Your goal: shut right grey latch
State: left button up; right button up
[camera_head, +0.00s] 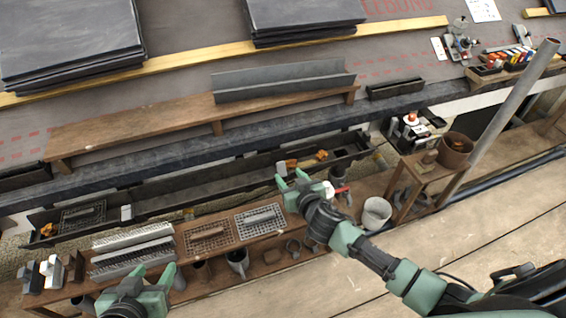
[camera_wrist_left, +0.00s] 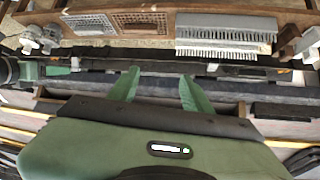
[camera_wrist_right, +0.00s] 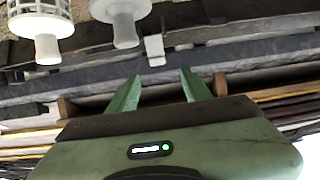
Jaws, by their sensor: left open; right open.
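A small grey latch (camera_head: 281,168) sits on the front side of the dark gutter (camera_head: 205,182), near its right part. In the right wrist view the latch (camera_wrist_right: 154,47) is a pale grey strip ahead of my fingertips; I cannot tell whether it is shut. My right gripper (camera_head: 292,180) is open and empty, close to this latch; its open fingers also show in the right wrist view (camera_wrist_right: 159,80). A second pale latch (camera_head: 126,213) sits further left on the gutter. My left gripper (camera_head: 135,286) is open and empty, in front of the shelf.
A wooden shelf (camera_head: 215,222) below the gutter holds grey comb strips (camera_head: 133,252) and mesh guards (camera_head: 262,218). Orange pieces (camera_head: 321,155) lie in the gutter's right end. A white bucket (camera_head: 376,213) and a slanted grey pipe (camera_head: 500,115) stand right of my right gripper.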

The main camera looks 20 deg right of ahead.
aim_at(281, 165)
jog(key=b+x, duration=0.2)
jog(key=x, duration=0.5)
jog(key=shift+w+d+f+b, duration=0.1)
jog(key=shift+d+f+b, duration=0.1)
jog(key=shift+f+b, duration=0.1)
pick_arm(q)
jog(key=w+d+r+t+h, duration=0.2)
jog(key=w+r+t, duration=0.4)
jog(key=r, duration=0.4)
jog(key=shift+d+r+t, duration=0.2)
jog(key=shift+d+t, duration=0.2)
jog(key=shift+d, duration=0.15)
pick_arm(e)
jog(key=shift+w, duration=0.25)
grip_shut()
